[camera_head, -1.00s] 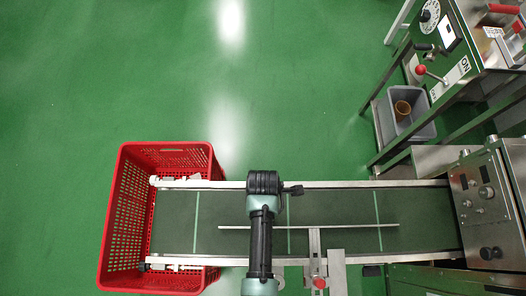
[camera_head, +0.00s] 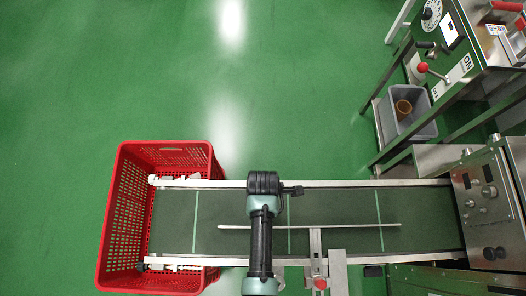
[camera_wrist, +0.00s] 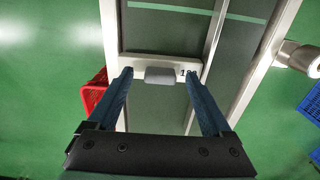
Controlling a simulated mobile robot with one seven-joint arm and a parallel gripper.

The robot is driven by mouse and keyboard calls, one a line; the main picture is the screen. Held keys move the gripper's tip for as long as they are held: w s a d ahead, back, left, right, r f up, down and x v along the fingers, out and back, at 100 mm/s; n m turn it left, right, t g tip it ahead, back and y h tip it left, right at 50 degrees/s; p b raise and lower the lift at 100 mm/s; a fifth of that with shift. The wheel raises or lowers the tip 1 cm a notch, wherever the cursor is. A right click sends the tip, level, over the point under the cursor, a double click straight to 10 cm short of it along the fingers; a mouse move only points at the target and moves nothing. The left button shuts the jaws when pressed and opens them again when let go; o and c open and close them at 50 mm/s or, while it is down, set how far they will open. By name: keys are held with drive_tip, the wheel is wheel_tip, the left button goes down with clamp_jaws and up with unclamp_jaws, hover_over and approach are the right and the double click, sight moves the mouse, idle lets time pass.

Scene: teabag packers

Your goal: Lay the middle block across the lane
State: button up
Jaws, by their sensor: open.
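The lane is a dark green conveyor belt (camera_head: 345,207) with pale cross stripes and a thin lengthwise guide rail; it also shows in the wrist view (camera_wrist: 165,38). In the wrist view a small grey block (camera_wrist: 160,75) sits against a pale bar (camera_wrist: 150,65) that spans the part of the lane between side rail and guide. I cannot tell whether this grey piece is the middle block. My gripper (camera_wrist: 159,74) is open, its blue fingers on either side of the grey piece with gaps on both sides. In the head view my arm hides the gripper and what is under it.
A red crate (camera_head: 167,155) stands at the belt's left end. A machine with knobs (camera_head: 483,195) stands at its right end. A bracket with a red knob (camera_head: 320,282) is at the near side. Green floor (camera_head: 110,70) beyond the belt is open.

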wheel_tip(320, 180, up, 13)
drive_tip(key=p, duration=0.1)
drive_tip(key=shift+p, duration=0.3)
idle(0.7)
drive_tip(key=w+d+r+m+t, duration=0.1)
drive_tip(key=w+r+m+t, duration=0.55)
drive_tip(key=w+r, duration=1)
drive_tip(key=w+r+m+t, duration=0.1)
drive_tip(key=w+r+t, duration=0.25)
drive_tip(key=r, duration=0.55)
drive_tip(key=w+r+m+t, duration=0.2)
drive_tip(key=w+r+t, duration=0.15)
drive_tip(key=r, duration=0.55)
wheel_tip(320, 180, up, 19)
drive_tip(key=s+m+t, duration=0.2)
drive_tip(key=m+t, duration=0.2)
drive_tip(key=t, duration=0.3)
drive_tip(key=s+r+m+t, duration=0.2)
drive_tip(key=s+r, duration=0.4)
drive_tip(key=r, duration=0.3)
drive_tip(key=s+a+r+m+t, duration=0.1)
drive_tip(key=s+r+m+t, duration=0.1)
drive_tip(key=s+r+t, duration=0.3)
wheel_tip(320, 180, up, 4)
drive_tip(key=shift+s+f, duration=0.15)
drive_tip(key=shift+s, duration=0.3)
